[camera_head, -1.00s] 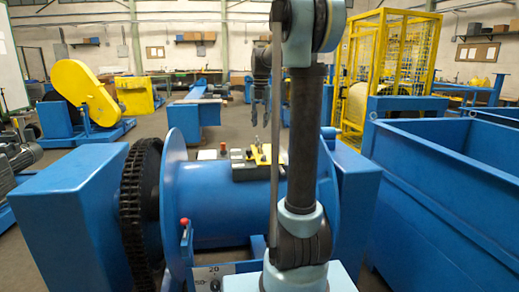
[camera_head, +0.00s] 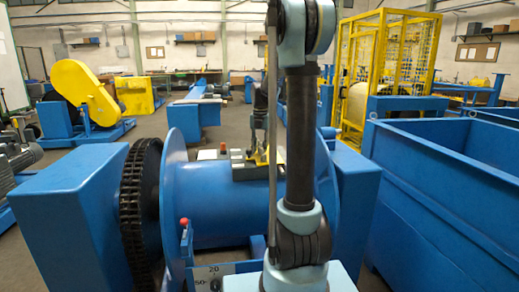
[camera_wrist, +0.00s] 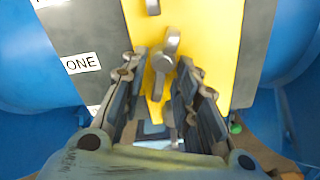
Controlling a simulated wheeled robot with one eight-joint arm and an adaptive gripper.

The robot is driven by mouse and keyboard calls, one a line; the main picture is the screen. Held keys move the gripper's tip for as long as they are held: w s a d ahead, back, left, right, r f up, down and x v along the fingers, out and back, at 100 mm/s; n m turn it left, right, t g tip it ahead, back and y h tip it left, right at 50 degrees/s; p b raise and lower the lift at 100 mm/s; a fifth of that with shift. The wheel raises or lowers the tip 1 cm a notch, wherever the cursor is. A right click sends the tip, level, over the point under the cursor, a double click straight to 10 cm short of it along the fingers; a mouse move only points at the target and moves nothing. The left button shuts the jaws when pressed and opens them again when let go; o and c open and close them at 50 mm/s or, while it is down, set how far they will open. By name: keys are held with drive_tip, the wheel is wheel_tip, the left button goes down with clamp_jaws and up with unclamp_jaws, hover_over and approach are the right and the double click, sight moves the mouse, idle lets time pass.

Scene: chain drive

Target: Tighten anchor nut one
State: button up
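A metal wing-shaped nut (camera_wrist: 164,60) sits on a yellow plate (camera_wrist: 208,35) in the wrist view, beside a white label reading "ONE" (camera_wrist: 81,63). My gripper (camera_wrist: 168,62) is open, with its two fingers apart on either side of the nut's near end; I cannot tell whether they touch it. Another metal piece (camera_wrist: 153,6) shows at the top edge. In the head view my gripper (camera_head: 259,150) points down over the yellow piece (camera_head: 262,157) on top of the blue drum (camera_head: 215,200), partly hidden by my arm.
A black sprocket chain (camera_head: 135,215) and a blue housing (camera_head: 70,210) stand left of the drum. A red-knobbed lever (camera_head: 184,222) is in front. A large blue bin (camera_head: 450,190) stands right, and a yellow cage (camera_head: 390,65) behind it.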

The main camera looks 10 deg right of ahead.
clamp_jaws()
